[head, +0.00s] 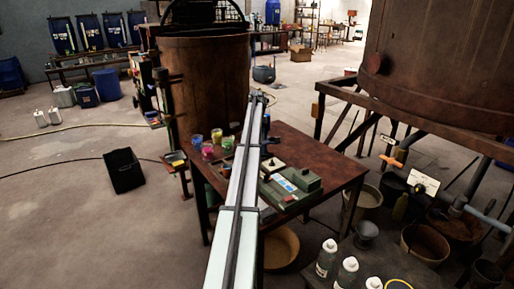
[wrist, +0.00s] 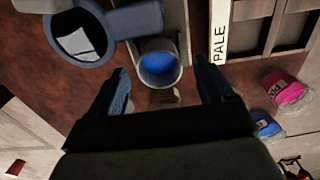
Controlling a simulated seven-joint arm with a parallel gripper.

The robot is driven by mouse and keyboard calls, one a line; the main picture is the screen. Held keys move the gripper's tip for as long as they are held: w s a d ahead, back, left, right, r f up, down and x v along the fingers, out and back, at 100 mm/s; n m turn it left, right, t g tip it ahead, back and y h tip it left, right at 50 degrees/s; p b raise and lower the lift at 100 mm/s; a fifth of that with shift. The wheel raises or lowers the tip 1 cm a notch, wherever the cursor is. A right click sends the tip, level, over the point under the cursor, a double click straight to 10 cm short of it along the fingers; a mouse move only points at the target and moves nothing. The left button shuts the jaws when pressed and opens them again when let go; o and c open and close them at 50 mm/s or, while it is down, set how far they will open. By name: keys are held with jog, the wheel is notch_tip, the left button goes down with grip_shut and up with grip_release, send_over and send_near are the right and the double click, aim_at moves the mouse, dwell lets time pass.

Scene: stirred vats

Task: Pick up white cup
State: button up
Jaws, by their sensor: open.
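In the wrist view, a small round cup (wrist: 160,66) with a pale grey-white rim and a blue inside stands just beyond my gripper (wrist: 161,76). My gripper is open, with one finger to the left of the cup and one to the right. Clear gaps show on both sides, and I see no contact. The cup's lower outside is mostly hidden from this angle. In the head view, my arm covers the middle of the table, and I cannot make out this cup or the fingers clearly.
A pink cup (wrist: 287,92) and a blue one (wrist: 266,126) are to the right of my fingers. A large blue-grey vessel (wrist: 84,40) is at upper left. The brown table (head: 318,150) also carries a green box (head: 284,187) and several colored cups (head: 207,149).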

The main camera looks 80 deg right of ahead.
jog(key=shift+f, duration=1.35)
jog(key=c, duration=1.2)
jog(key=shift+r, duration=0.15)
